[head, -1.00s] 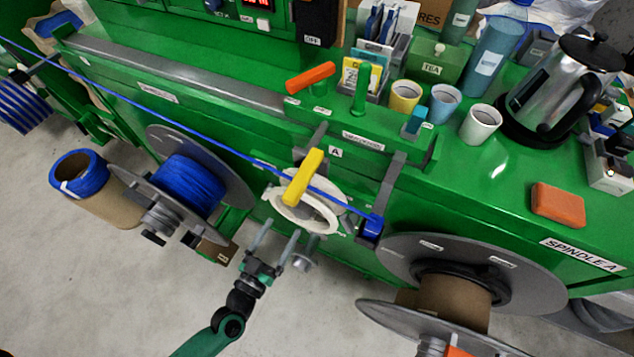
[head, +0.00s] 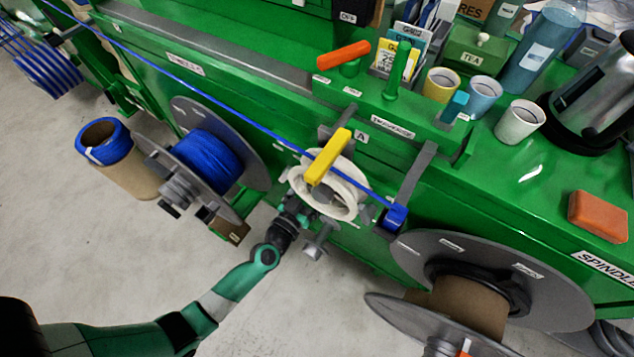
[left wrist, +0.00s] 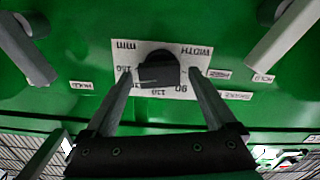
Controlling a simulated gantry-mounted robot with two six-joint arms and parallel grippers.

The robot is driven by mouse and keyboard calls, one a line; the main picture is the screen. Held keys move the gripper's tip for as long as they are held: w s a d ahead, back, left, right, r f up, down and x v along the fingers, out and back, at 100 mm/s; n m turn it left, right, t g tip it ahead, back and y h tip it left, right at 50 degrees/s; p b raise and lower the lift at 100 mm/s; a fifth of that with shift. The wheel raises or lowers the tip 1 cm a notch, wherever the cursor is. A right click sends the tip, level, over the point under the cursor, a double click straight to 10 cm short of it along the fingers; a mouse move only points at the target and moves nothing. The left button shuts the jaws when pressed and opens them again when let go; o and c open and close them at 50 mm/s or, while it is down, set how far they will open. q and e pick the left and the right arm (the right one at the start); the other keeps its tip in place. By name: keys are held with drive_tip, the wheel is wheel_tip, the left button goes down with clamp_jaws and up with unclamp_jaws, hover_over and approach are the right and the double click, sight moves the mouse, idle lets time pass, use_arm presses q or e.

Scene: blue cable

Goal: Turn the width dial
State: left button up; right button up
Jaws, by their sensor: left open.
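The black width dial (left wrist: 157,72) sits on a white scale plate (left wrist: 180,88) marked WIDTH, mm and several numbers, fixed to the green panel. In the left wrist view my left gripper (left wrist: 160,78) is open, with one finger on each side of the dial. Whether the fingers touch the dial I cannot tell. In the head view my left gripper (head: 298,206) reaches up from the lower left to the machine's front, just under the white ring-shaped guide (head: 348,205). The dial cannot be made out there. My right gripper is not in view.
A blue cable (head: 253,124) runs across the front, past a yellow bar (head: 328,157) to a blue clamp (head: 396,214). A blue cable reel (head: 207,161) is left of the gripper; a large grey spool (head: 545,290) is to the right. Pale posts (left wrist: 285,38) flank the dial.

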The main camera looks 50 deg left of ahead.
use_arm(q)
drive_tip(key=c, duration=1.4)
drive_tip(key=shift+n, duration=0.3)
drive_tip(key=shift+a+n, duration=0.2)
drive_tip(key=shift+n, duration=3.3)
drive_tip(key=o, duration=1.4)
drive_tip(key=shift+s, duration=0.1)
